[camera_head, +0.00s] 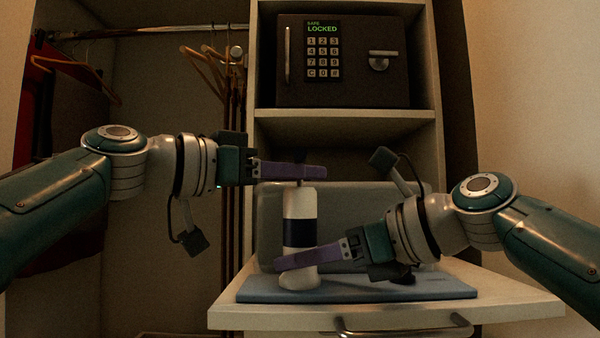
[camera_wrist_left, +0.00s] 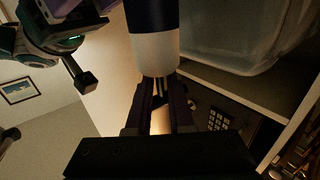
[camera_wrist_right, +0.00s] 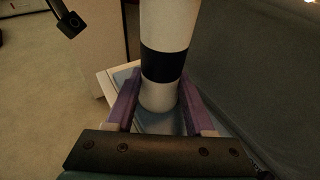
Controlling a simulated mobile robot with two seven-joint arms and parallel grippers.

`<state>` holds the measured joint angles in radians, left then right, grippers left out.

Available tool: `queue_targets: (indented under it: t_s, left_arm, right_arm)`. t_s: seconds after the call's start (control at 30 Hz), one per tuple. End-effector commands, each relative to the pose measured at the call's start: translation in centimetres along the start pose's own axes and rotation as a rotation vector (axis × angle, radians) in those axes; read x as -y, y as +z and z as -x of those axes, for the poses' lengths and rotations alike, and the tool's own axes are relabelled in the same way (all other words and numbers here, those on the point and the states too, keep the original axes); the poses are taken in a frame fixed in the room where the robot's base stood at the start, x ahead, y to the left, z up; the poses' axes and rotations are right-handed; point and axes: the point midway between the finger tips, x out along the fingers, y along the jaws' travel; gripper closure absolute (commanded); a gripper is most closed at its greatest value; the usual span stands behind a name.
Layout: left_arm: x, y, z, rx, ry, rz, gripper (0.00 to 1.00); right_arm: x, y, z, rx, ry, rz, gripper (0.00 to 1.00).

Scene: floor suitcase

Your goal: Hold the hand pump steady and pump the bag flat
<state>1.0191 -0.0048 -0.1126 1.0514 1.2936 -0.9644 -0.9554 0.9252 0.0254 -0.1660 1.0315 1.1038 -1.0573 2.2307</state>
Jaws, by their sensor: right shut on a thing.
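The hand pump (camera_head: 299,205) is a white upright cylinder with a black band, standing on a flat blue piece (camera_head: 440,290) on the shelf. My right gripper (camera_head: 297,260) is shut on its lower body; the right wrist view shows the pump (camera_wrist_right: 165,25) between the purple fingers. My left gripper (camera_head: 305,171) is level at the pump's top, by the thin rod and a dark handle that is mostly hidden. In the left wrist view its fingers (camera_wrist_left: 165,85) are close together near the pump's white end (camera_wrist_left: 155,55); their grip is unclear. I cannot tell which piece is the bag.
A grey box-like piece (camera_head: 385,208) stands right behind the pump. A locked safe (camera_head: 342,75) sits on the upper shelf. The drawer front with a metal handle (camera_head: 405,328) is below the shelf.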

Motion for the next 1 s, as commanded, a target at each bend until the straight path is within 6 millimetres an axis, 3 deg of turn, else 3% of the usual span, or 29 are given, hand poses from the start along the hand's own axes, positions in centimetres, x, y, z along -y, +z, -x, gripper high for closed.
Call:
queue_targets:
  t_s: [0.17,1.0]
  left_arm:
    - [0.01,0.02,0.02,0.0,0.0,0.0,1.0]
    - [0.02,0.02,0.03,0.0,0.0,0.0,1.0]
  right_arm:
    - [-0.02,-0.03,-0.01,-0.001,0.001,0.0,0.77]
    - [-0.01,-0.03,-0.01,-0.001,0.0,0.0,0.77]
